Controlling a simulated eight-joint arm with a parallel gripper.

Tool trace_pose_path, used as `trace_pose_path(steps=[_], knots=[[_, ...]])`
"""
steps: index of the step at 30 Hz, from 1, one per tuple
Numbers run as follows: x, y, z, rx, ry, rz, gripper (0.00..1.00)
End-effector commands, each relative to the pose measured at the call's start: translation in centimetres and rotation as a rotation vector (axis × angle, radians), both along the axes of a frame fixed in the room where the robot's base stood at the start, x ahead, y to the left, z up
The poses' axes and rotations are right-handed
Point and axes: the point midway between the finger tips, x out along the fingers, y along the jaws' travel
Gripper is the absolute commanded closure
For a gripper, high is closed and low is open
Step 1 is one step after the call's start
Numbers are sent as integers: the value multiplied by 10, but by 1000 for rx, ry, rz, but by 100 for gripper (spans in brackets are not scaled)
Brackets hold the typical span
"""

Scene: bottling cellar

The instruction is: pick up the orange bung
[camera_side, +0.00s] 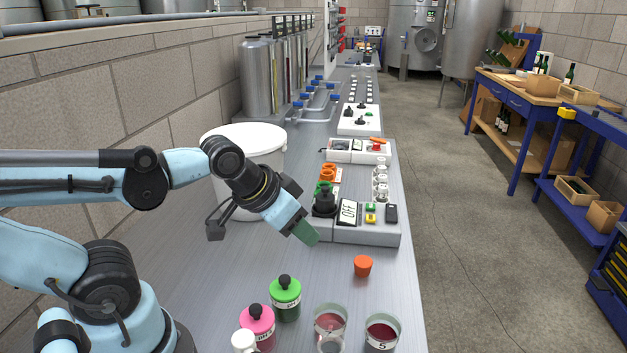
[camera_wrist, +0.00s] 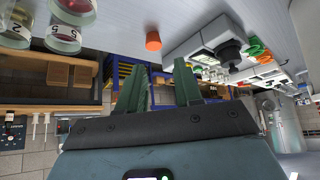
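The orange bung (camera_side: 363,266) stands on the grey bench top, in front of the control box. In the wrist view the bung (camera_wrist: 153,41) shows above the gap between my green fingers, apart from them. My gripper (camera_side: 307,234) is in the air to the left of the bung and a little higher in the picture. In the wrist view its two fingers (camera_wrist: 160,72) are spread with nothing between them, so it is open and empty.
The control box (camera_side: 365,232) with a display and buttons stands just behind the bung. A green bottle (camera_side: 286,299), a pink bottle (camera_side: 258,328) and glasses of dark red liquid (camera_side: 382,334) stand nearer the camera. A white bucket (camera_side: 262,143) is behind my arm.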

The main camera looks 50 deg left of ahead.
Motion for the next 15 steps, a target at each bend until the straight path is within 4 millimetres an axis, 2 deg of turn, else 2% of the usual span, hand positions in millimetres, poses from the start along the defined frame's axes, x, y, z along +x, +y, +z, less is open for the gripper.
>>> trace_pose_path(steps=[1, 6, 7, 15], knots=[[0, 0, 0, 0, 0, 0, 57], [0, 0, 0, 1, 0, -1, 31], [0, 0, 0, 0, 0, 0, 28], [0, 0, 0, -5, 2, 5, 28]])
